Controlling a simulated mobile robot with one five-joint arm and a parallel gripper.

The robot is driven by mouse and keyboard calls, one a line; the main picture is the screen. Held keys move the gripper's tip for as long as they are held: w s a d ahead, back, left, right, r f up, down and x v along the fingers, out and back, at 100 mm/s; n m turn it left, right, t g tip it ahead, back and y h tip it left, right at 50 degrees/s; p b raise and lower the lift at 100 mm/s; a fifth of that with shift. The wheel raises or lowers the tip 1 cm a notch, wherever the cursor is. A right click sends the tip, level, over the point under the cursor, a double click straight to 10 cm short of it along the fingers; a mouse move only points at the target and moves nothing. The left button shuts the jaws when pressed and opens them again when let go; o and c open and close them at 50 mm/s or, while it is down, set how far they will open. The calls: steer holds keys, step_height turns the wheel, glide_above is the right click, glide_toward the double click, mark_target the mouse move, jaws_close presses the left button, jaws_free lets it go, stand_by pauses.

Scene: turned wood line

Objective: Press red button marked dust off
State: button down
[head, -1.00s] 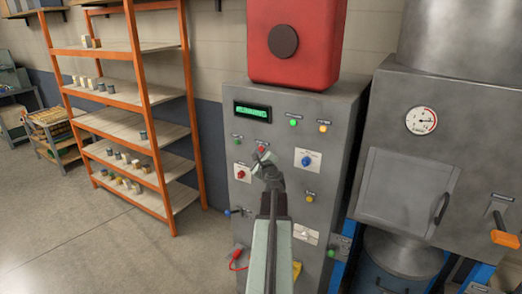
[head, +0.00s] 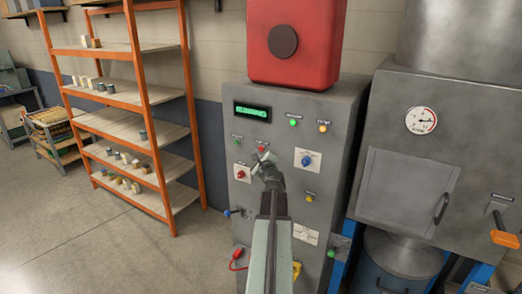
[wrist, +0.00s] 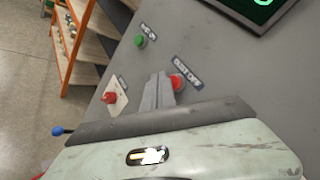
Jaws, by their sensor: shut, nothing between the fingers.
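The red button labelled DUST OFF (wrist: 178,83) is on the grey control cabinet, and its red cap shows in the head view (head: 261,149) just above my fingertips. My gripper (wrist: 160,82) is shut and empty, with its tips at the lower left edge of that button in the wrist view. The fingers partly cover the button there. I cannot tell whether they touch it or whether the button is pushed in. It also shows in the head view (head: 262,160), in front of the panel.
A green button (wrist: 140,41) sits to the upper left, and another red button (wrist: 109,98) on a pale plate to the lower left. A blue button (head: 306,160) is right of my gripper. A blue-knobbed lever (head: 228,212) sticks out at the cabinet's left. A lit green display (head: 252,111) is above.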

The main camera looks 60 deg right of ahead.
steer(key=shift+d, duration=0.15)
stand_by(0.3)
steer(key=shift+d, duration=0.3)
steer(key=shift+d, duration=0.35)
stand_by(0.5)
steer(key=shift+a, duration=0.8)
steer(key=a, duration=0.5)
stand_by(0.4)
steer(key=shift+w, duration=0.15)
stand_by(0.5)
